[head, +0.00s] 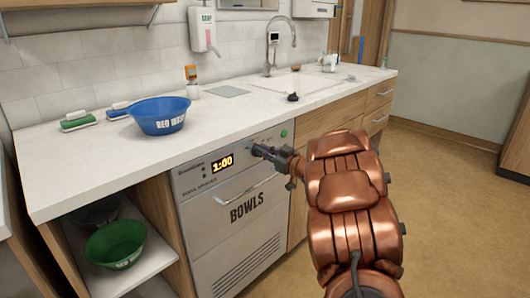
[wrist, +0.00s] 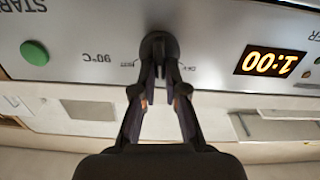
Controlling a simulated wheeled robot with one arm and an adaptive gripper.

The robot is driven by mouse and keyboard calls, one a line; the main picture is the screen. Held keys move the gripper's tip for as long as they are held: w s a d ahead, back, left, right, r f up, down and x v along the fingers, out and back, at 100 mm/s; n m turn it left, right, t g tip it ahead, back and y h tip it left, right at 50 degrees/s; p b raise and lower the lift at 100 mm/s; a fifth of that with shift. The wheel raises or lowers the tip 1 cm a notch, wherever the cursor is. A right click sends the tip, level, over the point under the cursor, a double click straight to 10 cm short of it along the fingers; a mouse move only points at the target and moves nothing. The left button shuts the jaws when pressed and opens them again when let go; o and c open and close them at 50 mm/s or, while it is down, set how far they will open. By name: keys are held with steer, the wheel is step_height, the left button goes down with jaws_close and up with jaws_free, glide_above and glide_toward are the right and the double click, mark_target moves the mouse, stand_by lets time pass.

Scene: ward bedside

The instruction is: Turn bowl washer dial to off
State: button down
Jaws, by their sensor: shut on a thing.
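The bowl washer (head: 232,215) is a grey front panel under the counter, its door marked BOWLS. Its lit display (head: 222,162) reads 1:00. In the wrist view the panel is upside down, with the display (wrist: 270,63) at the right. The dark dial (wrist: 158,46) is at the top middle, between a 90°C label and what looks like a DRY label; its pointer direction is hard to tell. My gripper (wrist: 160,72) is shut on the dial. In the head view my gripper (head: 262,151) reaches the panel right of the display and mostly hides the dial.
A green START button (head: 284,133) is on the panel right of the dial; it also shows in the wrist view (wrist: 35,53). The white counter (head: 240,112) overhangs above. A blue bowl (head: 160,116) stands on it. A green bowl (head: 116,245) sits on the open shelf at left. Floor is clear at right.

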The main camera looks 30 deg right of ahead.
steer(key=n+b, duration=0.1)
steer(key=n, duration=0.2)
steer(key=n+b, duration=0.2)
steer(key=n, duration=0.2)
steer(key=a+n+b, duration=0.1)
steer(key=n+b, duration=0.1)
steer(key=n, duration=0.1)
steer(key=shift+s+f, duration=0.1)
steer(key=shift+f, duration=0.2)
steer(key=shift+n, duration=0.4)
steer(key=c, duration=1.2)
jaws_free()
steer(key=shift+c, duration=0.2)
steer(key=shift+s, duration=0.1)
steer(key=v, duration=1.2)
steer(key=shift+r, duration=0.1)
